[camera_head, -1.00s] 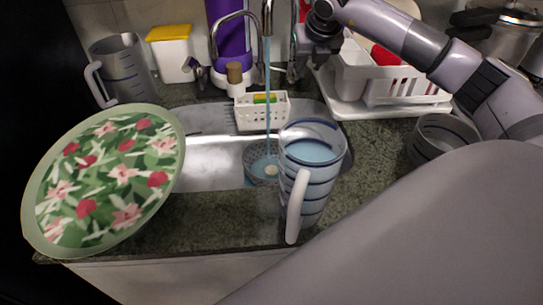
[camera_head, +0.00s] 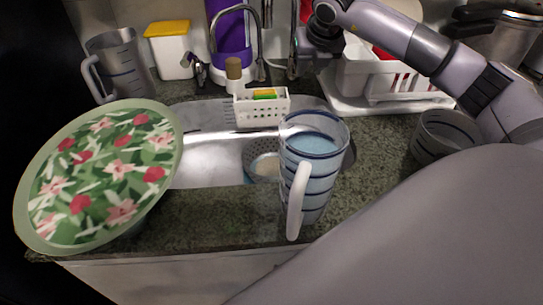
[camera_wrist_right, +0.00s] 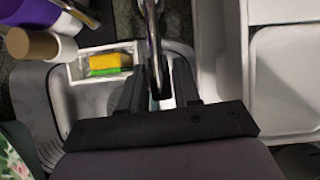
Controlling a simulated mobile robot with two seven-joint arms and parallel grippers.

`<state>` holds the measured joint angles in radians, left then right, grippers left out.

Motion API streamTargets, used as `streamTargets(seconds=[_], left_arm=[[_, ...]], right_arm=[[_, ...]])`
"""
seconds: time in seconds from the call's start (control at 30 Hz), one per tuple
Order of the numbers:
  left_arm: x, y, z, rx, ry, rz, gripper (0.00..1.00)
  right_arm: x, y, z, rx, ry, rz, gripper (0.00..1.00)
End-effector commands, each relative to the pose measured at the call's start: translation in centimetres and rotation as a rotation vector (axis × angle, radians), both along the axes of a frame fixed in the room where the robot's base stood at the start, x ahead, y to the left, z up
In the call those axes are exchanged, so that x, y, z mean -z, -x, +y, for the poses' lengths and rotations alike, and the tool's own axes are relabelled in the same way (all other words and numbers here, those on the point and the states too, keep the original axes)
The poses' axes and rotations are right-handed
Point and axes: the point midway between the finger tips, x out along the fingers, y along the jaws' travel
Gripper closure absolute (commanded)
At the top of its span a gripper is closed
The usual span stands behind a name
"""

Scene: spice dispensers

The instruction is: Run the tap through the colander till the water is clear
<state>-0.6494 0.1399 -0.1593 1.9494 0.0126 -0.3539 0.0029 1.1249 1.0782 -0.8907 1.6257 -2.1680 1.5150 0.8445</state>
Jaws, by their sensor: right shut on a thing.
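The chrome tap (camera_head: 293,45) stands behind the sink, and no water stream shows under its spout. My right gripper (camera_head: 320,38) is at the tap. In the right wrist view, its fingers (camera_wrist_right: 160,88) are shut on a chrome part of the tap (camera_wrist_right: 152,45). The grey perforated colander (camera_head: 258,150) sits in the sink with something pale in it, partly hidden by the jug. A clear jug (camera_head: 318,185) with blue rings and bluish water stands at the counter's front edge. My left gripper is not in view.
A round floral tray (camera_head: 100,175) fills the left front. A white caddy (camera_head: 262,112) with a sponge sits at the sink's back. A dish rack (camera_head: 390,85) and grey bowl (camera_head: 440,135) stand right; a second jug (camera_head: 120,65) stands back left.

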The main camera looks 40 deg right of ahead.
Motion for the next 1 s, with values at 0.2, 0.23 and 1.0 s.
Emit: streamTargets(seconds=[0.2, 0.23, 1.0], left_arm=[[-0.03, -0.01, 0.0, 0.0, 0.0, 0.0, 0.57], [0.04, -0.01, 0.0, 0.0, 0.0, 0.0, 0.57], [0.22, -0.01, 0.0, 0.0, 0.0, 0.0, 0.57]], right_arm=[[0.2, 0.07, 0.04, 0.0, -0.001, 0.006, 0.83], [0.27, 0.08, 0.04, 0.0, -0.001, 0.006, 0.83], [0.1, 0.21, 0.09, 0.0, -0.001, 0.002, 0.36]])
